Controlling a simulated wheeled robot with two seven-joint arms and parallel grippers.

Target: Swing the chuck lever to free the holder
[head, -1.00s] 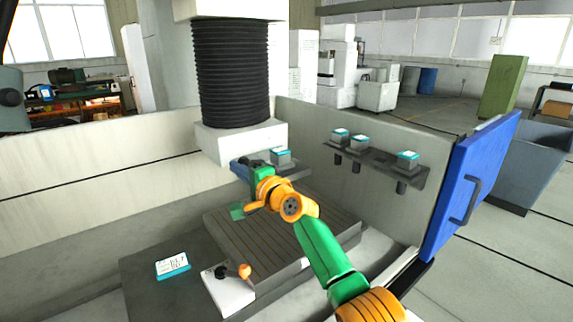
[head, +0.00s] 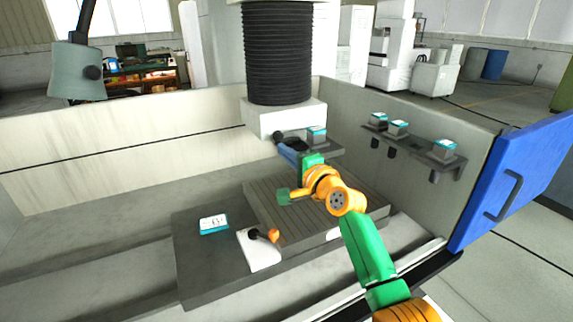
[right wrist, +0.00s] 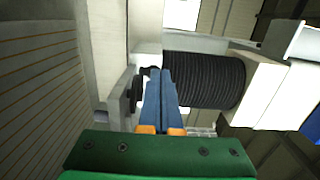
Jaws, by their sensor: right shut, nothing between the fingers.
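A white block (head: 265,252) at the front of the slotted worktable (head: 292,205) carries a lever with a black hub and an orange knob (head: 273,236). A grey holder with a cyan top (head: 317,135) sits by the lower end of the white machine head (head: 285,117). My right gripper (head: 282,145) has its blue fingers just below the head, near small black parts; contact cannot be told. The right wrist view shows these fingers (right wrist: 160,75) shut together and empty, beside a dark round part (right wrist: 131,92). My left gripper is out of view.
Several cyan-topped holders (head: 398,128) stand on a wall rack (head: 410,150) at the right. A blue door (head: 490,190) stands open at the right edge. A white-and-cyan labelled plate (head: 214,223) lies on the dark surface at left. The left trough is clear.

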